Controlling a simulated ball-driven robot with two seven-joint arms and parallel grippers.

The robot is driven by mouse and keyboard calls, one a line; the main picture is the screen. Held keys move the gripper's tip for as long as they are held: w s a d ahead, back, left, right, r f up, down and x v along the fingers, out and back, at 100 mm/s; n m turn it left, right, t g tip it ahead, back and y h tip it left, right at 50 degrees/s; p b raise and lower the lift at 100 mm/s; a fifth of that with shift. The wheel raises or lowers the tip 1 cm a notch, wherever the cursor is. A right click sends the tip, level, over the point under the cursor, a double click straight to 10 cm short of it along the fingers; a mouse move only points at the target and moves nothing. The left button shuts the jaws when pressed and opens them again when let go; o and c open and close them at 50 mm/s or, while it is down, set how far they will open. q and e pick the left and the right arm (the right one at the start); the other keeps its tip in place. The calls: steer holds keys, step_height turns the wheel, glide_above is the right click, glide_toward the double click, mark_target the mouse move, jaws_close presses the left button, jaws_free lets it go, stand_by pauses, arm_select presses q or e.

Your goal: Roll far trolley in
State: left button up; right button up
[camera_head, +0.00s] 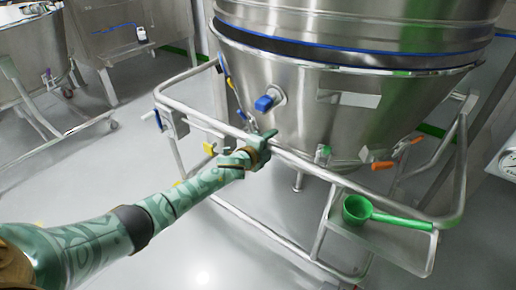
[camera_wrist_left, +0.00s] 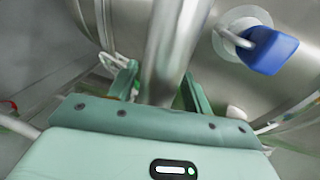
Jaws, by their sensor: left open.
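A large steel bowl (camera_head: 325,108) stands in a tubular steel trolley frame (camera_head: 185,107) in the middle and right of the head view. My left gripper (camera_head: 257,150) is at the front top rail of this frame. In the left wrist view, the open fingers (camera_wrist_left: 160,86) stand on either side of the steel rail (camera_wrist_left: 172,42); I cannot tell whether they touch it. Another wheeled steel frame (camera_head: 38,120) with a vessel (camera_head: 32,48) stands farther back at the left. My right gripper is not in view.
A green scoop (camera_head: 358,209) lies on a small steel shelf (camera_head: 385,243) at the frame's right front. A blue-handled valve (camera_head: 264,103) and an orange handle (camera_head: 382,165) stick out near the bowl. The grey floor (camera_head: 95,190) at left is clear.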

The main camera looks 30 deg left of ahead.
arm_select(q)
steer(key=p+v, duration=0.6)
steer(key=v, duration=0.9)
steer(key=shift+s+r+p, duration=0.15)
steer(key=shift+r+p, duration=0.1)
steer(key=shift+p, duration=0.15)
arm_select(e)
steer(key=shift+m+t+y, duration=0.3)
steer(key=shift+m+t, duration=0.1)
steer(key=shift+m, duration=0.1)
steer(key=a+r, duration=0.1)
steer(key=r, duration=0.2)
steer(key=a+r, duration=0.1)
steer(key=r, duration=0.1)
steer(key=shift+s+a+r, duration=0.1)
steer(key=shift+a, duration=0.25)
